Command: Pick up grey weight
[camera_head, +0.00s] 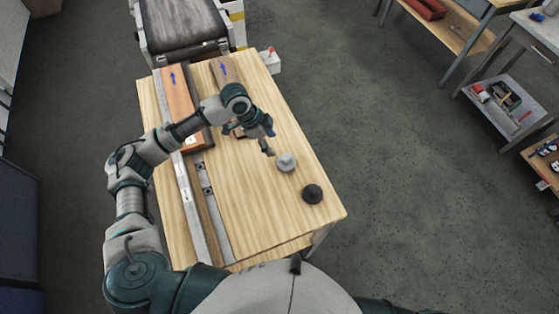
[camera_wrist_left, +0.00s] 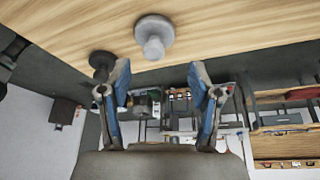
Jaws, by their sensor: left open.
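The grey weight (camera_head: 286,162) stands on the right part of the wooden table, with a round base and a knob on top. In the left wrist view the grey weight (camera_wrist_left: 154,34) is ahead of the fingers, near the middle. My left gripper (camera_head: 268,150) is just to the left of the weight in the head view, apart from it. Its two blue-padded fingers (camera_wrist_left: 165,82) are spread with nothing between them. A black weight (camera_head: 312,194) stands nearer to me on the table and also shows in the left wrist view (camera_wrist_left: 102,62). My right gripper is out of view.
The wooden table (camera_head: 250,215) has metal rails (camera_head: 190,205) along its left side. An orange-brown board (camera_head: 176,98) with a blue arrow and a brown board (camera_head: 222,70) lie toward the conveyor (camera_head: 182,24). The table is bare around the weights.

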